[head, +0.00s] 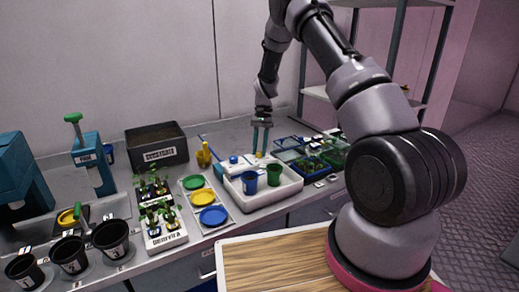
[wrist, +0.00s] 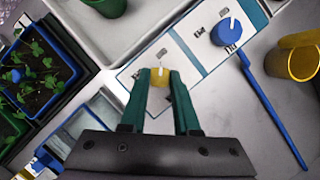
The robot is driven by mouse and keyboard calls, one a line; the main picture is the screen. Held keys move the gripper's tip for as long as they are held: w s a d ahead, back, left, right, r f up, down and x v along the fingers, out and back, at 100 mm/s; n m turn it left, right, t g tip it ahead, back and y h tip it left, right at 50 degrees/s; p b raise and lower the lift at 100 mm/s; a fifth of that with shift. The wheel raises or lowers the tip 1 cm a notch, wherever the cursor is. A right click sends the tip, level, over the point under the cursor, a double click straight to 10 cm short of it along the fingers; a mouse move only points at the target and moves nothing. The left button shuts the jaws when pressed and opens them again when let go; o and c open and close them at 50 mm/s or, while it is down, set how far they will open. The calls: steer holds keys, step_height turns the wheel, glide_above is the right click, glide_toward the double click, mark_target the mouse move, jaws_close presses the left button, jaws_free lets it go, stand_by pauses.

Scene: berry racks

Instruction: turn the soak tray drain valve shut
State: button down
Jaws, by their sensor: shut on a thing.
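The soak tray (head: 290,193) is a white basin on the bench, with a blue cup (head: 249,182) and a green cup (head: 274,173) in it. Behind it lies a white valve panel with a yellow knob (wrist: 159,77) and a blue knob (wrist: 226,33). The panel labels are too small to read, so I cannot tell which knob is the drain valve. My gripper (wrist: 160,82) points down at the panel, its green fingers shut on the yellow knob, one on each side. The fingers hide part of the knob. My gripper also shows in the head view (head: 261,145).
Seedling trays (wrist: 35,70) stand at the other side. Coloured plates (head: 213,216), black pots (head: 110,238) and a substrate box (head: 156,146) fill the bench to the left.

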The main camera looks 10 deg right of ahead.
stand_by(0.4)
steer(key=c, duration=0.6)
jaws_free()
steer(key=shift+c, duration=0.2)
steer(key=v, duration=1)
steer(key=shift+r, duration=0.4)
steer(key=shift+w, duration=0.1)
